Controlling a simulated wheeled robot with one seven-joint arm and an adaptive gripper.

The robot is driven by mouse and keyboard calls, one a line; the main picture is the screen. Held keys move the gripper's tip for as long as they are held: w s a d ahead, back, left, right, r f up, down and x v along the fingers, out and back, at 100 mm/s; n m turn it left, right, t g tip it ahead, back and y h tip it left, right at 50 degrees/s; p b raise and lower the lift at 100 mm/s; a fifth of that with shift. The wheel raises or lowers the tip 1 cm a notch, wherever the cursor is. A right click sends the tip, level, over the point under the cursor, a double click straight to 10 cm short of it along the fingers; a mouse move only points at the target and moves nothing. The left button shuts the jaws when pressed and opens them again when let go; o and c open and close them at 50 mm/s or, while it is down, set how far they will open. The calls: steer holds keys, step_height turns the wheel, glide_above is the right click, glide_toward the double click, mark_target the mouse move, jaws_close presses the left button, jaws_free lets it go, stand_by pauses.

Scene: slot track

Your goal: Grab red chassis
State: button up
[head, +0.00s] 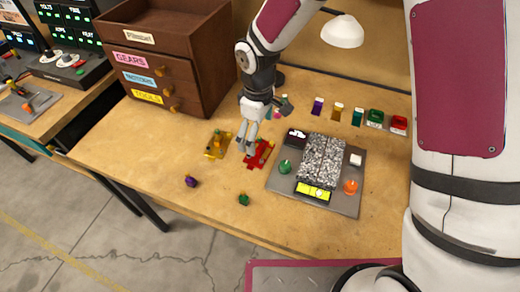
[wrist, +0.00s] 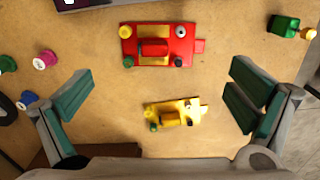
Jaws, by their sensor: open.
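The red chassis (wrist: 159,46) lies flat on the table in the wrist view, above the middle of the picture, with a raised red block and small coloured parts at its corners. It also shows in the head view (head: 261,153), close to my gripper (head: 246,143). In the wrist view, my gripper (wrist: 158,98) is open, with its fingers wide apart and nothing between their tips. The red chassis is beyond the fingertips in that picture. A smaller yellow chassis (wrist: 176,114) lies nearer the palm; it is left of the red one in the head view (head: 215,146).
A grey panel (head: 340,204) with a textured strip, knobs and a yellow display is right of the red chassis. A brown drawer cabinet (head: 195,55) stands behind. Small purple (head: 191,181) and green (head: 243,199) parts lie in front. A row of coloured pieces is at the back.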

mark_target(259, 148)
steer(key=shift+w+d+f, duration=0.1)
steer(key=shift+d+f, duration=0.05)
steer(key=shift+f, duration=3.25)
steer(key=shift+c, duration=0.2)
